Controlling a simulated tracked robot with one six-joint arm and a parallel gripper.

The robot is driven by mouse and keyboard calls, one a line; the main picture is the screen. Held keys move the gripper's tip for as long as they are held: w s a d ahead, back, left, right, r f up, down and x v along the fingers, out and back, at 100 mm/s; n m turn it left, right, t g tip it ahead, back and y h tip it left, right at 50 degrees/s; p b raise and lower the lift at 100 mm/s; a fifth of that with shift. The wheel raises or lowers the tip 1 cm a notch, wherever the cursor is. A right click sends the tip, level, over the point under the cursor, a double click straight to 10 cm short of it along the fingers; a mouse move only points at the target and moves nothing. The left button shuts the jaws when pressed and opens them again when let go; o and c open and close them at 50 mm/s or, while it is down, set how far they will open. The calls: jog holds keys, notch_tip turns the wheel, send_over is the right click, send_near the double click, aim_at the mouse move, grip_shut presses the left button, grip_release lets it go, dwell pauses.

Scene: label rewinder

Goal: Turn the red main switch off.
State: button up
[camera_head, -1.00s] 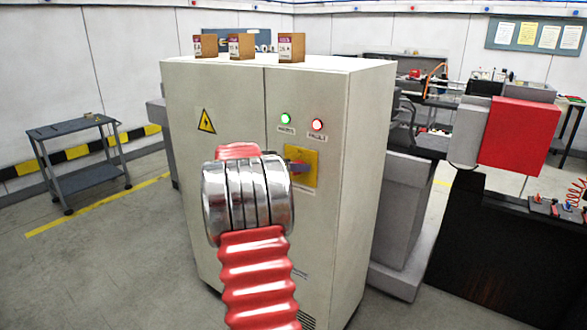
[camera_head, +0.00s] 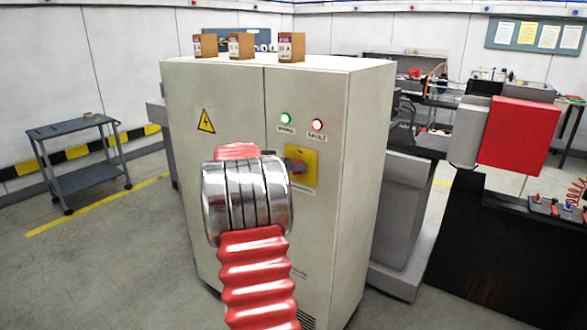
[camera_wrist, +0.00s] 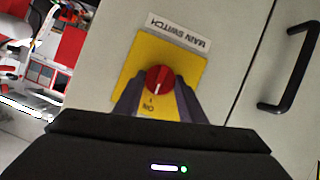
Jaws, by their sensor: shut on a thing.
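The main switch is a round red knob (camera_wrist: 158,79) on a yellow plate (camera_wrist: 178,63), labelled MAIN SWITCH. The picture in the wrist view is turned nearly upside down. The knob's white mark points toward the "I" and "ON" markings. My gripper (camera_wrist: 156,86) has its two dark fingers on either side of the knob and is shut on it. In the head view the yellow plate (camera_head: 309,164) shows on the cabinet front; my arm hides its left part and most of my gripper.
The switch sits on a tall grey cabinet (camera_head: 235,100) with a lit green lamp (camera_head: 285,118) and a lit red lamp (camera_head: 317,124). A black handle (camera_wrist: 290,70) stands out beside the switch. A cart (camera_head: 85,165) stands at left, with open floor between.

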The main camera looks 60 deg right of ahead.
jog(key=shift+w, duration=0.1)
jog(key=shift+w+f+n+g+h, duration=0.2)
jog(key=shift+n+g+h, duration=0.6)
jog(key=shift+n, duration=1.55)
jog(key=shift+w+f+n+g+h, duration=0.1)
jog(key=shift+f+n+g+h, duration=0.2)
jog(key=shift+n+g, duration=1.5)
jog(key=shift+w+f+n+g+h, duration=0.1)
jog(key=shift+f+n+g+h, duration=0.3)
jog(key=shift+n, duration=2.45)
jog(key=o, duration=0.8)
jog(key=shift+c, duration=0.2)
jog(key=shift+o, duration=1.4)
jog(key=shift+r, duration=0.2)
jog(key=shift+a, duration=0.1)
jog(key=v, duration=1.3)
jog(key=shift+w+a+f, duration=0.25)
